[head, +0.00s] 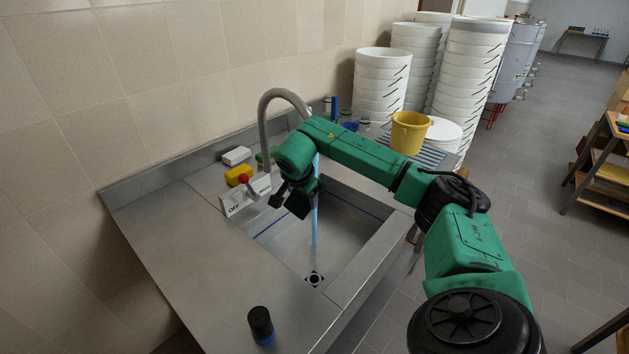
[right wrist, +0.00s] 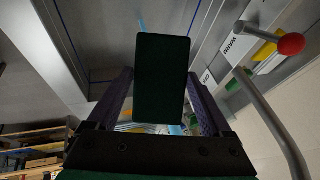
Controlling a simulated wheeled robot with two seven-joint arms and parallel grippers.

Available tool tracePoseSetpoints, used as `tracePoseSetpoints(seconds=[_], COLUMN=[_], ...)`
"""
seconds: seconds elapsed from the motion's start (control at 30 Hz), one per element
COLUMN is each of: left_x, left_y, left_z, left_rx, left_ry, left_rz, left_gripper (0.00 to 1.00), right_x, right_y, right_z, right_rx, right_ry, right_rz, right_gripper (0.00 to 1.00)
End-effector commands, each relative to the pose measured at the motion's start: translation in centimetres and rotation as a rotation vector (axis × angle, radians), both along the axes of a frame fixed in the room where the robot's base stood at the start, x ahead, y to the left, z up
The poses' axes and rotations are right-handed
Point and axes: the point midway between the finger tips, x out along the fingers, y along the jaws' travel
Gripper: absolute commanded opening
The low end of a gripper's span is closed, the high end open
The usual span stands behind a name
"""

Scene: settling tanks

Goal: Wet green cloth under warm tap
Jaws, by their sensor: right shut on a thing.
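My right gripper (head: 297,208) is over the sink basin, beside the blue water stream (head: 315,225) falling from the curved grey tap (head: 265,120). In the right wrist view it (right wrist: 160,115) is shut on a flat dark green piece, seemingly the green cloth (right wrist: 162,75). I cannot tell whether the stream touches the cloth. The tap lever with a red knob (head: 244,179) stands at a white label plate (head: 238,203). "OFF" shows there in the head view, and "WARM" (right wrist: 232,45) in the wrist view. My left gripper is not in view.
A yellow block (head: 238,175), a white block (head: 236,155) and a green item (head: 262,158) lie behind the basin. A black and blue cylinder (head: 261,325) stands on the front counter. A yellow bucket (head: 410,132) and white bucket stacks (head: 470,65) stand beyond.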

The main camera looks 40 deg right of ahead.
Motion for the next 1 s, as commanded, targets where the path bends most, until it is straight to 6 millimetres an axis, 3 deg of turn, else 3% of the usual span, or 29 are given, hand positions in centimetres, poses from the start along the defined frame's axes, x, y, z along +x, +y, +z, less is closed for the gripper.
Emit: tracePoseSetpoints(seconds=[0.5,1.0], left_x=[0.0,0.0], left_y=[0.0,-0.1], left_z=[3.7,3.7], left_rx=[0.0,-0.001], left_ry=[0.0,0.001], left_rz=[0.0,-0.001], left_gripper=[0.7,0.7], right_x=[-1.9,-2.1], right_y=[4.1,4.5], right_z=[3.9,4.0], right_rx=[-0.001,0.0], right_ry=[0.0,0.0], right_rz=[0.002,0.0], right_gripper=[0.4,0.4])
